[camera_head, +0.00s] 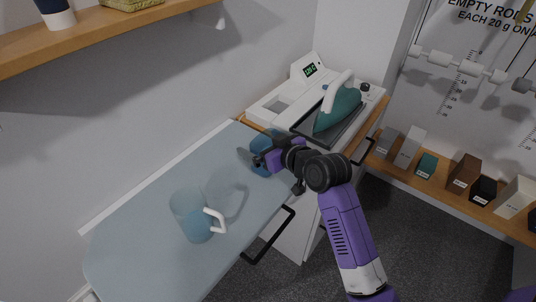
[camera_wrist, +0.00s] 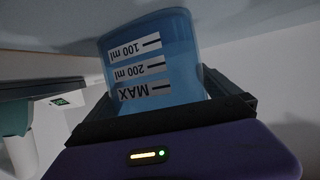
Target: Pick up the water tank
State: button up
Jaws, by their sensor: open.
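The water tank is a translucent blue container with 100 ml, 200 ml and MAX labels, upside down in the wrist view (camera_wrist: 178,45). In the head view the tank (camera_head: 260,142) is at the far right part of the ironing board, beside the steam station, partly hidden by my gripper (camera_head: 268,160). In the wrist view my gripper (camera_wrist: 160,100) is open, with its black jaws on either side of the tank's near end. I cannot tell whether a jaw touches the tank.
A teal iron (camera_head: 338,110) rests on the white station (camera_head: 275,105). A wooden shelf (camera_head: 110,38) overhangs at upper left. Small boxes stand on a right-hand shelf (camera_head: 430,187).

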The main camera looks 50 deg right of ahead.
jog(key=c, duration=1.6)
jog(key=shift+r, duration=0.15)
